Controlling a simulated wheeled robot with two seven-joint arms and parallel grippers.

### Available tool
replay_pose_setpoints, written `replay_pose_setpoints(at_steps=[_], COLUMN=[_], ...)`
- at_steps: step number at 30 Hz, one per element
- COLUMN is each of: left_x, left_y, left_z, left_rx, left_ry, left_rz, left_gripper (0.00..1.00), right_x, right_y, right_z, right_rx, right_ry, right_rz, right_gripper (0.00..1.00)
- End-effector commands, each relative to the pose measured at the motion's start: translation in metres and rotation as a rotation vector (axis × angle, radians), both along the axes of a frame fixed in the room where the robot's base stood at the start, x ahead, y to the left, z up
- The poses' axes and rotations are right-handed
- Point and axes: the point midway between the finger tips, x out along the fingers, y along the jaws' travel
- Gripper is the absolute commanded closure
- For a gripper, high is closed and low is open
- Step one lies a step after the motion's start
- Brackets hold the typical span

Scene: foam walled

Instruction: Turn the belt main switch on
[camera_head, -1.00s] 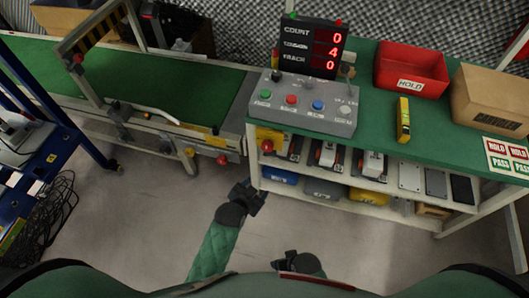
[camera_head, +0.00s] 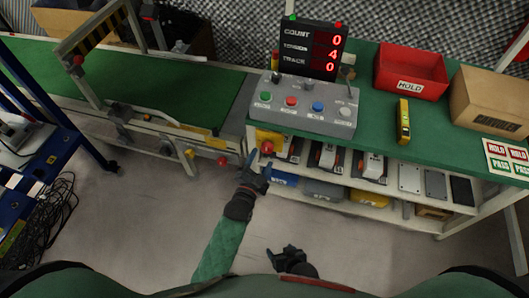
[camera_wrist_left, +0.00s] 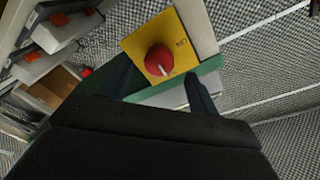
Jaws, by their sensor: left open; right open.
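The belt main switch is a red rotary knob (camera_head: 267,147) on a yellow plate (camera_head: 272,136) at the left end of the bench's front. In the left wrist view the red knob (camera_wrist_left: 158,60) is near the top middle. Its white mark points toward the picture's bottom, and the word ON is printed to its right on the yellow plate (camera_wrist_left: 137,44). My left gripper (camera_head: 259,166) is open just below the knob; in the wrist view its fingers (camera_wrist_left: 159,84) flank the knob, apparently without touching it. My right gripper (camera_head: 288,256) is open and empty, low over the floor.
A grey button box (camera_head: 330,122) and a counter display (camera_head: 307,47) stand on the green bench top (camera_head: 378,125). Shelves with tools lie below it. A green conveyor (camera_head: 160,88) runs left. Bare floor (camera_head: 340,235) lies in front.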

Motion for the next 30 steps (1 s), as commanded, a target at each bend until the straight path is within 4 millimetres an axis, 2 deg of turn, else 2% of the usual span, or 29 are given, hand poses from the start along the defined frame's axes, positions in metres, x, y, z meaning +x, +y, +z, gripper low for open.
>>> replay_pose_setpoints(at_steps=[3, 9, 20, 27, 30], left_x=[0.017, 0.033, 0.037, 0.037, 0.037], left_y=[-0.006, -0.012, -0.013, -0.013, -0.013], left_z=[0.001, 0.000, 0.000, 0.000, 0.000], left_rx=[-0.002, -0.001, -0.001, -0.001, -0.001], left_ry=[-0.001, 0.000, 0.002, 0.002, 0.002], left_rz=[0.000, 0.000, 0.000, 0.000, 0.000], left_gripper=[0.39, 0.39, 0.39, 0.84, 0.84], right_x=[0.000, 0.000, -0.001, -0.001, -0.001], right_y=[0.000, 0.000, 0.001, 0.001, 0.001], right_z=[0.000, 0.000, 0.001, 0.001, 0.001], right_rx=[0.000, 0.000, 0.002, 0.001, 0.001], right_ry=[0.000, 0.000, 0.000, 0.001, 0.001], right_rz=[0.000, 0.000, 0.000, 0.000, 0.000], right_gripper=[0.30, 0.30, 0.30, 0.30, 0.30])
